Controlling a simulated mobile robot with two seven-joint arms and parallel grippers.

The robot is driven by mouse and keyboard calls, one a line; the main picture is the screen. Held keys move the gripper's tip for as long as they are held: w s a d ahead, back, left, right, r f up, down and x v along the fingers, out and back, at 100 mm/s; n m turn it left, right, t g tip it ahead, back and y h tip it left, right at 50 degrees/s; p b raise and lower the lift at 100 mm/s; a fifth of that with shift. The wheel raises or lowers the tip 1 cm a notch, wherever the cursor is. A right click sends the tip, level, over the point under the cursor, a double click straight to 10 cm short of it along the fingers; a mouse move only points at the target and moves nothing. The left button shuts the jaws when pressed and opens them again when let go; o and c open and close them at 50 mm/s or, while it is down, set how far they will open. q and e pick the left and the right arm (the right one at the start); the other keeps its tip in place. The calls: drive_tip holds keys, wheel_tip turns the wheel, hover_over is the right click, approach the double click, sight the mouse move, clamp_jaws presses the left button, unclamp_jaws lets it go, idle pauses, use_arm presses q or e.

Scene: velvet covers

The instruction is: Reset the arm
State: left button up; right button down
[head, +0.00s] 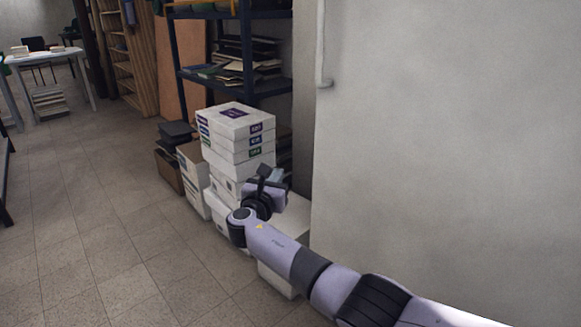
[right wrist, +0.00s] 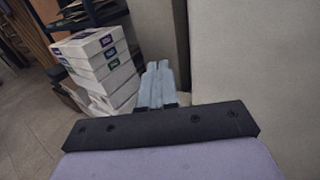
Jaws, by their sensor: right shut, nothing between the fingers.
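My right arm reaches in from the lower right of the head view. Its gripper (head: 268,174) is in front of a stack of white boxes (head: 236,132). In the right wrist view my right gripper (right wrist: 158,68) is shut, its two pale fingers side by side with nothing between them. The white boxes also show to its left in the right wrist view (right wrist: 98,62). I cannot tell whether the gripper touches them. My left gripper is not in view.
A dark metal shelf (head: 246,50) with papers and folders stands behind the boxes. A plain grey wall (head: 440,130) fills the right side. A white table (head: 46,58) stands far back left. The tiled floor (head: 90,225) at left is clear.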

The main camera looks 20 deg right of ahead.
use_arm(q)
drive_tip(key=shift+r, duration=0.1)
use_arm(e)
drive_tip(key=shift+s+a+f, duration=0.1)
drive_tip(key=shift+s+a, duration=0.15)
drive_tip(key=shift+a, duration=0.3)
